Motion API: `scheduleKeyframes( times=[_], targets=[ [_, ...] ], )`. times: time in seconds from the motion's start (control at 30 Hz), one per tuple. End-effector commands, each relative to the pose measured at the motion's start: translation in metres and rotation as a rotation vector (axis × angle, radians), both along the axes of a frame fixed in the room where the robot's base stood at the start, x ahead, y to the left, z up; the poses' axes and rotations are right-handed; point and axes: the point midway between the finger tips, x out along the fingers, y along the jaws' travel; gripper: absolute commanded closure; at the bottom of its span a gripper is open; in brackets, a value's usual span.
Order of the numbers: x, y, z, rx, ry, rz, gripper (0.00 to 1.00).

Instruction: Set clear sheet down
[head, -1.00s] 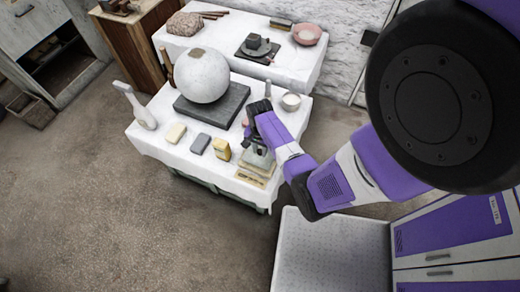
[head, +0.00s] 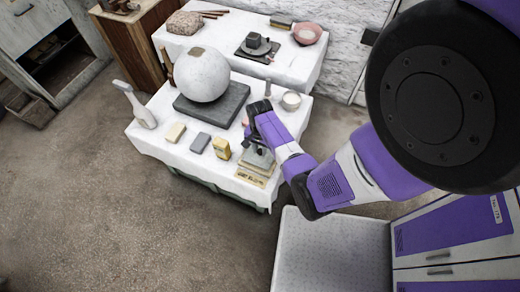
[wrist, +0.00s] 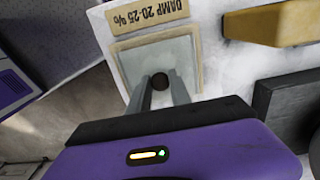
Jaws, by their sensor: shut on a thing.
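The clear sheet (wrist: 184,58) is a pale see-through square pane with a dark round knob (wrist: 159,81) near its middle. My gripper (wrist: 160,92) is shut on the knob, with one finger on each side. In the head view my gripper (head: 250,144) points down over the pane (head: 260,160) at the front right corner of the white-covered table. A tan label reading "DAMP 20-25 %" (wrist: 150,13) lies along one side of the pane. I cannot tell whether the pane touches the surface under it.
A yellow box (head: 221,148), a grey block (head: 200,143) and a cream block (head: 175,132) stand left of my gripper. A plaster sphere (head: 202,75) rests on a dark slab (head: 212,107) behind them. A white bowl (head: 291,101) stands at the back right.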

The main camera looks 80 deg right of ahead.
Motion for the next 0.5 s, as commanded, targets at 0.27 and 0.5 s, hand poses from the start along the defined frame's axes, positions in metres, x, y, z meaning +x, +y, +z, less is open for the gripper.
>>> scheduleKeyframes(
  times=[0.27, 0.5],
  targets=[
    [0.0002, -0.0003, -0.0056, -0.001, 0.000, 0.000, 1.00],
    [0.0002, -0.0003, -0.0070, 0.000, 0.000, 0.000, 0.56]
  ],
)
